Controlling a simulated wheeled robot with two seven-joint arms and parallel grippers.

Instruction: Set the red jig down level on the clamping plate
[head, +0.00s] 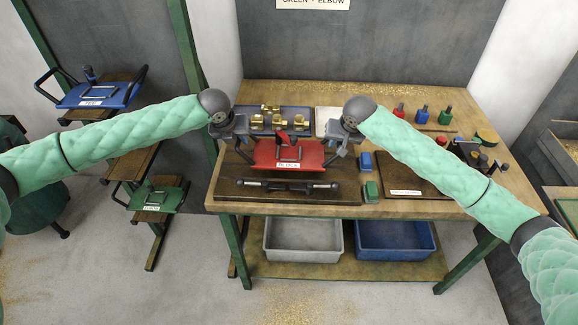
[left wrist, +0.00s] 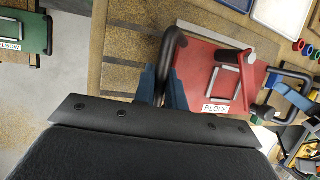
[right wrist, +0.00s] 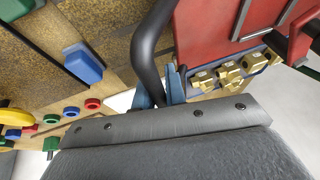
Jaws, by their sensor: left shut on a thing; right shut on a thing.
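The red jig (head: 290,154) is a red plate with black side handles, a metal frame on top and a label that reads BLOCK. It also shows in the left wrist view (left wrist: 205,85) and the right wrist view (right wrist: 200,25). My left gripper (head: 238,135) is shut on its left handle, and my right gripper (head: 340,140) is shut on its right handle. The jig hangs between them and looks roughly level, above or just behind the dark clamping plate (head: 250,195). I cannot tell if it touches anything below. A dark bar with metal ends (head: 287,186) lies along the plate's front.
Brass parts (head: 270,121) sit on a blue tray behind the jig. Blue (head: 365,161) and green (head: 371,191) blocks stand right of the plate. Red, blue and green pieces (head: 422,114) stand at the back right. Blue (head: 98,96) and green (head: 157,197) jigs rest on stands at left.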

